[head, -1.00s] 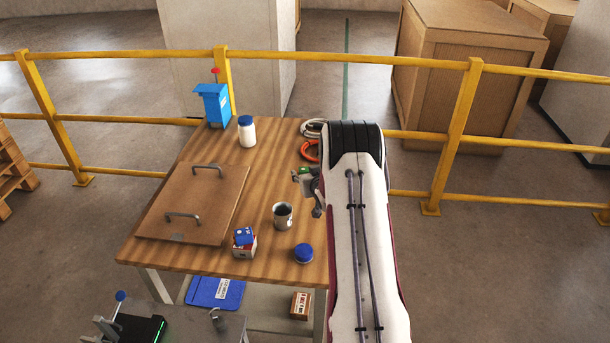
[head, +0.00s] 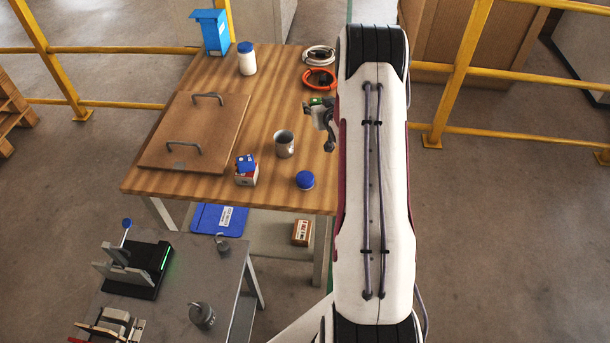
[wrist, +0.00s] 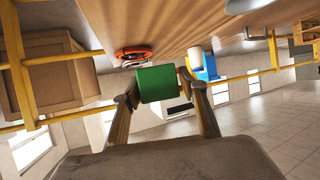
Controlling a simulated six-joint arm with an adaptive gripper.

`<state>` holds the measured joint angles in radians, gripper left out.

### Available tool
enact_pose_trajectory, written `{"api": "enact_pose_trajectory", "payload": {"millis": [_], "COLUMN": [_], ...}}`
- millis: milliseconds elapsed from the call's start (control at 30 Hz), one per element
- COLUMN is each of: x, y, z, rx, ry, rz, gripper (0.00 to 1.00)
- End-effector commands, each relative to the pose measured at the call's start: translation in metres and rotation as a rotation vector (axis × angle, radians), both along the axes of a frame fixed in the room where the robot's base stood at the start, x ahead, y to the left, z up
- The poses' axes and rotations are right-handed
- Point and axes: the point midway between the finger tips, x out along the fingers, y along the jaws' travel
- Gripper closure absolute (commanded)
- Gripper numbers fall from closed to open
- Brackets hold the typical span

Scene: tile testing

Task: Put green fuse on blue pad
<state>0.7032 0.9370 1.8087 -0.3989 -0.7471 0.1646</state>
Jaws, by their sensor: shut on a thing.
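The green fuse (wrist: 157,84) is a green block with flat sides, held between the two fingertips of my gripper in the wrist view. In the head view my gripper (head: 321,114) is above the right part of the wooden table, beyond the metal cup, with a bit of green showing at its tip. My arm hides the table's right edge. A flat blue piece with a white label (head: 208,218) lies low under the table's front edge; I cannot tell whether it is the blue pad.
On the table (head: 265,110) are a metal cup (head: 284,144), a blue round lid (head: 305,180), small boxes (head: 246,174), a white bottle (head: 247,62), cable coils (head: 319,78) and a brown board with handles (head: 196,128). A grey side table (head: 190,265) holds devices. Yellow rails stand behind.

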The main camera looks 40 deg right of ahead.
Motion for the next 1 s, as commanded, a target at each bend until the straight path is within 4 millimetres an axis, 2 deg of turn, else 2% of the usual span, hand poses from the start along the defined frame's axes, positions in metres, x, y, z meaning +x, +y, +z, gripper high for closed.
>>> {"api": "enact_pose_trajectory", "payload": {"millis": [467, 800, 1000], "x": [-0.067, -0.111, -0.130], "y": [0.056, 0.109, 0.141], "z": [0.001, 0.005, 0.007], "rx": [0.000, -0.001, -0.001], "ry": [0.001, 0.001, 0.001], "rz": [0.072, 0.146, 0.194], "gripper": [0.80, 0.80, 0.80]}}
